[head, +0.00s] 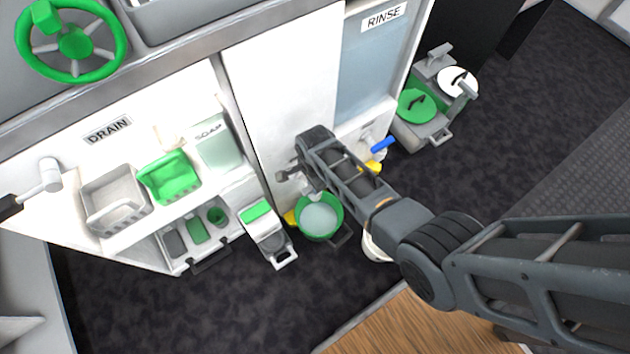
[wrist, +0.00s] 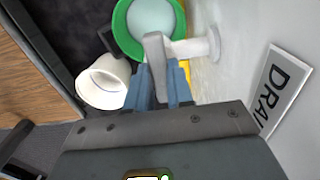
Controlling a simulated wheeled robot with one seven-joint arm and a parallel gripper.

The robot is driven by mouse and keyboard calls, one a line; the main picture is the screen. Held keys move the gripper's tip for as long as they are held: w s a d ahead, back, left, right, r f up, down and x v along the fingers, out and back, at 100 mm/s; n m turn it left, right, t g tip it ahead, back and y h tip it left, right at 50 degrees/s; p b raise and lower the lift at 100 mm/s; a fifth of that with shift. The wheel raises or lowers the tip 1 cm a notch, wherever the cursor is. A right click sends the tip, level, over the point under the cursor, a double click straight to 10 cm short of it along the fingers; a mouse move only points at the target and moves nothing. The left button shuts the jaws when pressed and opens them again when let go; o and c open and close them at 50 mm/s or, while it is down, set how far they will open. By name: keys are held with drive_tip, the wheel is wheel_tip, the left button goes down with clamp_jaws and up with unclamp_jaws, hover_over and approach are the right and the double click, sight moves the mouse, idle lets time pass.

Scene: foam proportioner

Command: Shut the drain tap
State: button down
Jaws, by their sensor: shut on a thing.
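In the wrist view my gripper (wrist: 159,82) is shut on the grey lever (wrist: 155,50) of a tap. The lever crosses the tap's pale pipe (wrist: 197,47), which comes out of a white wall. A green bucket (wrist: 123,40) with pale liquid (wrist: 151,17) stands below the tap. In the head view the bucket (head: 336,231) is below my wrist, and my arm hides most of the tap and fingertips.
A white container (wrist: 104,81) stands beside the bucket. Baskets (head: 115,202), a grey bin (head: 268,238) and a blue-handled tap (head: 382,145) line the cabinet.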

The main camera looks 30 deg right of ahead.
drive_tip(key=c, duration=1)
unclamp_jaws()
wheel_tip(320, 180, up, 8)
drive_tip(key=p, duration=0.3)
drive_tip(key=shift+f, duration=0.1)
